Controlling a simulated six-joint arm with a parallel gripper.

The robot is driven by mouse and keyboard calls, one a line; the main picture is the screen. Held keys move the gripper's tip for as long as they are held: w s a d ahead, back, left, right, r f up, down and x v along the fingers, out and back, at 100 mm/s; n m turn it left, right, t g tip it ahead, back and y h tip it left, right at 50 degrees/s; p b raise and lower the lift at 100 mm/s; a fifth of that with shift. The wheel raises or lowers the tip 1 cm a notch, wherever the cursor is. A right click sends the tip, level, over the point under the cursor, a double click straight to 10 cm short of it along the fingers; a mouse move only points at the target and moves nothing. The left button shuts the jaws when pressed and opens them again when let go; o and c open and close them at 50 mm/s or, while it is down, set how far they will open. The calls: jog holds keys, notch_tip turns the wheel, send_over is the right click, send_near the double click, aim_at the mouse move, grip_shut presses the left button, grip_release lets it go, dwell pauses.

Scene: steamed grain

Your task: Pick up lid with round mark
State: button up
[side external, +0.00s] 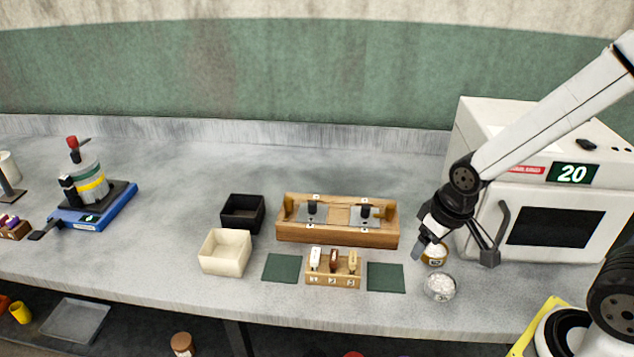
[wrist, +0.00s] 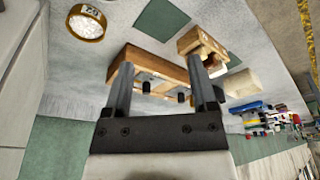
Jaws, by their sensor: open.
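A wooden holder (side external: 337,237) stands mid-counter with two grey metal lids side by side in it, a left lid (side external: 297,213) and a right lid (side external: 357,218). Each has a black upright knob. Small white labels sit by both, but their marks are too small to read, so I cannot tell which lid has the round mark. My gripper (side external: 453,253) is open and empty, right of the holder and in front of the oven. In the wrist view my gripper (wrist: 160,72) has its fingers spread, with the holder (wrist: 160,64) beyond them, partly hidden.
A white oven (side external: 491,222) is at the right. A numbered rack (side external: 333,281) stands before the holder between green mats. Black (side external: 242,228) and cream (side external: 225,267) bins stand left.

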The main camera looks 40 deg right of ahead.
jog(key=shift+r, duration=0.1)
jog(key=shift+w+v, duration=0.55)
jog(key=shift+v, duration=1.8)
jog(key=w+d+m+t+y, duration=0.2)
jog(key=w+m+y, duration=0.4)
jog(key=w+m, duration=0.65)
jog(key=w+d+m+t+y, duration=0.15)
jog(key=w+m+y, duration=0.45)
jog(key=w+m, duration=0.7)
jog(key=n, duration=0.2)
send_near(313, 202)
jog(key=shift+w+a+f+m+t, duration=0.1)
jog(key=shift+a+f+m+t, duration=0.1)
jog(key=shift+a, duration=0.35)
jog(key=shift+w+a+f+m+t, duration=0.15)
jog(key=shift+a+f, duration=0.1)
jog(key=shift+a, duration=0.25)
jog(key=shift+f, duration=0.5)
jog(key=shift+x, duration=3.85)
jog(key=shift+f, duration=0.1)
